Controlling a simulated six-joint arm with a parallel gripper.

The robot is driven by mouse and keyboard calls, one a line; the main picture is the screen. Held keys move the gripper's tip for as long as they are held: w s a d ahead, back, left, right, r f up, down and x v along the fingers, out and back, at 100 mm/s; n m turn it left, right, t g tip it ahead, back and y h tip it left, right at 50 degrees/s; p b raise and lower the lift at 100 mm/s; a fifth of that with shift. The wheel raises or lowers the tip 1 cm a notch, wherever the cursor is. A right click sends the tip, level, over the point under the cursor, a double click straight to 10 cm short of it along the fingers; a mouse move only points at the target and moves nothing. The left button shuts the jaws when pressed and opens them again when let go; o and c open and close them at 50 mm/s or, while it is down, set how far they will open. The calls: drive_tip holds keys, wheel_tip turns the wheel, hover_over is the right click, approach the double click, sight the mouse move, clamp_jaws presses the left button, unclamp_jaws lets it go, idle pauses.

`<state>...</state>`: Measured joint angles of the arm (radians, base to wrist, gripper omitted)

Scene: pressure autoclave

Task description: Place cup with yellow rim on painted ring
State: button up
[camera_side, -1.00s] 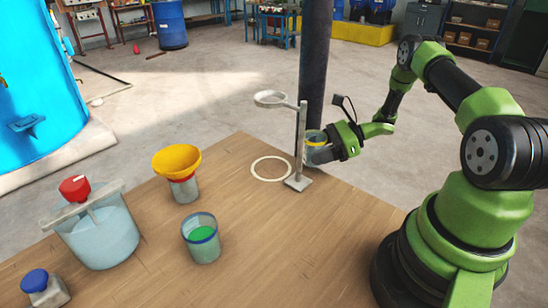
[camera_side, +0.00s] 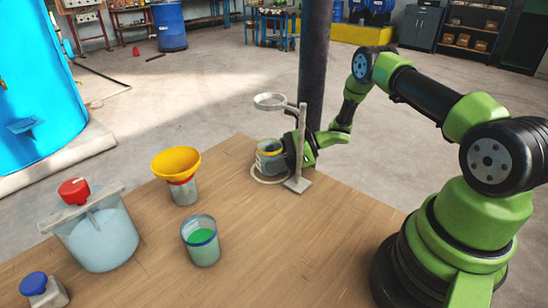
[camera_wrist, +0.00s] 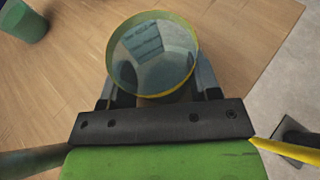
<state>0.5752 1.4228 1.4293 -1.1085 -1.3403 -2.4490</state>
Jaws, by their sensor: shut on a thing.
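The cup with the yellow rim (camera_side: 268,152) is a clear cup, held upright at the painted ring (camera_side: 256,177), behind the stand's post. The white ring is partly hidden by the cup and my gripper. My gripper (camera_side: 280,159) is shut on the cup from the right side; its fingers are partly hidden by the post. In the wrist view the cup (camera_wrist: 153,55) sits between the two fingers (camera_wrist: 155,88), and looks empty. I cannot tell whether the cup's base touches the table.
A metal stand (camera_side: 299,150) with a raised ring holder is close in front of my gripper. A yellow funnel (camera_side: 176,163) on a jar, a blue-rimmed cup with green contents (camera_side: 201,240), a red-knobbed vessel (camera_side: 101,235) and a blue-capped bottle (camera_side: 42,289) stand left. The table's middle is clear.

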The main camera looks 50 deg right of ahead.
drive_tip(key=shift+f, duration=0.2)
drive_tip(key=o, duration=0.6)
